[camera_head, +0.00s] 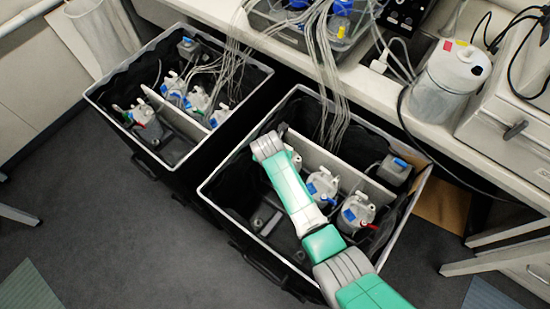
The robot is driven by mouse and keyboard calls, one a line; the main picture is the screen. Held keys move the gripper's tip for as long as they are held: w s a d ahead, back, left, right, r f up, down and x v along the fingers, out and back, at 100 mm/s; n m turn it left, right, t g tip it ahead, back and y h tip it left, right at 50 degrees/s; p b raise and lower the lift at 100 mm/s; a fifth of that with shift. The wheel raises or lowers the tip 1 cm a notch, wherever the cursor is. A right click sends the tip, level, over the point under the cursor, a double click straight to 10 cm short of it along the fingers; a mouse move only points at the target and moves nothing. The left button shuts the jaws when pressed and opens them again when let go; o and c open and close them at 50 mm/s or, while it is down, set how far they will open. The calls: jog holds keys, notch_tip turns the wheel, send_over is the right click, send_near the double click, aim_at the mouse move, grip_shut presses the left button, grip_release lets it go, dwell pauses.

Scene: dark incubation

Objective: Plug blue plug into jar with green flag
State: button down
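My green and grey arm (290,190) reaches from the lower right over the right black bin (205,192). My gripper does not show. The arm covers part of a jar behind it. In the right bin, a grey jar (323,186) and another jar (357,214) carry blue parts; the latter also has a red piece at its side. In the left bin (92,98), a jar (197,102) seems to have a small green mark, possibly the green flag. Other jars (173,87) there have blue parts. I cannot tell which blue part is the blue plug.
Thin tubes (325,70) hang from the bench into both bins. A white divider (335,168) splits the right bin. A white canister (450,85) stands on the bench (440,145). A small grey box (395,168) sits in the right bin's corner.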

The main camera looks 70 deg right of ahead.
jog(key=shift+f+b, duration=0.35)
jog(key=shift+f, duration=0.2)
jog(key=c, duration=1.4)
grip_release()
jog(key=shift+r, duration=0.1)
jog(key=p+v, duration=0.1)
jog(key=v, duration=0.6)
jog(key=shift+a+r, duration=0.1)
jog(key=shift+r, duration=0.2)
